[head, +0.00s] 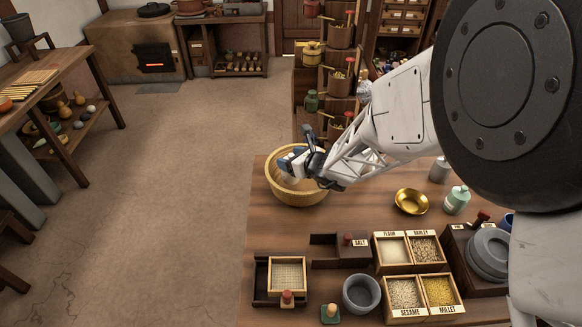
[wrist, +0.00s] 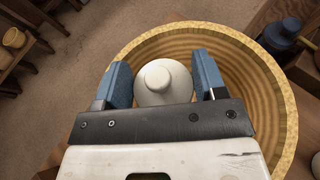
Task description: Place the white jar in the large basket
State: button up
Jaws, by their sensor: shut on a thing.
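The white jar (wrist: 165,80) is between the two blue fingers of my gripper (wrist: 160,66) in the wrist view, its round knob facing the camera. My gripper is shut on it. The large basket (wrist: 240,85) is a round, ridged, straw-coloured bowl; jar and fingers are over its opening, toward its left side in the wrist view. In the head view the basket (head: 298,195) stands at the table's far left corner, with my gripper (head: 289,160) at its opening. The jar is mostly hidden there, and I cannot tell whether it touches the basket floor.
A gold bowl (head: 411,201) and a pale green jar (head: 457,200) stand to the right. Grain boxes (head: 410,250) and a grey bowl (head: 361,293) are nearer. A tiered stand (head: 341,80) rises behind the basket. A dark blue vessel (wrist: 280,38) is close beside the basket rim.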

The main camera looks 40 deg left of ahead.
jog(key=shift+f, duration=1.85)
jog(key=shift+f, duration=0.1)
jog(key=o, duration=1.5)
jog(key=shift+d+r, duration=0.35)
jog(key=shift+d, duration=0.2)
jog(key=v, duration=1)
jog(key=shift+d, duration=0.4)
jog(key=shift+r, duration=0.15)
